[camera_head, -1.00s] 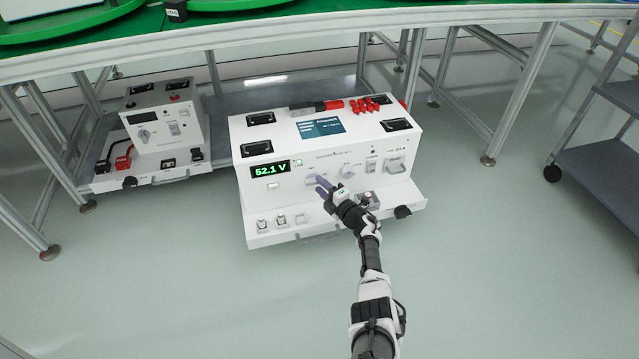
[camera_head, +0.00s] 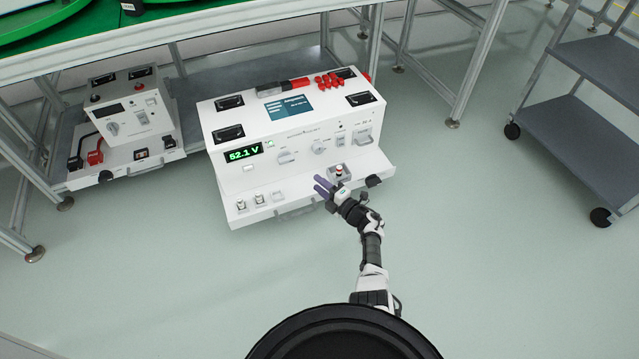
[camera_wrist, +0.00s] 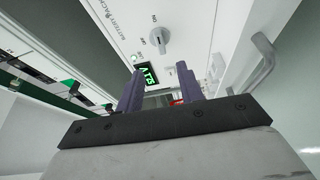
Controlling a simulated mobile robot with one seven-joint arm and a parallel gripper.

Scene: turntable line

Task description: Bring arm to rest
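My gripper (camera_head: 323,186) is in front of the large white unit (camera_head: 219,189), low over its front ledge and apart from its front panel. Its two purple fingers stand apart with nothing visible between them; they also show in the wrist view (camera_wrist: 160,88). The unit's green display (camera_head: 243,153) reads 52.1 V. It also shows a rotary knob (camera_wrist: 160,38) in the wrist view. My arm reaches up from the bottom of the head view, slightly bent.
A smaller unit (camera_head: 122,118) with red and black connectors stands at left under the green-topped table (camera_head: 250,30). A grey shelf cart (camera_head: 590,140) stands at right. A table leg (camera_head: 478,75) is between them. The floor in front is clear.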

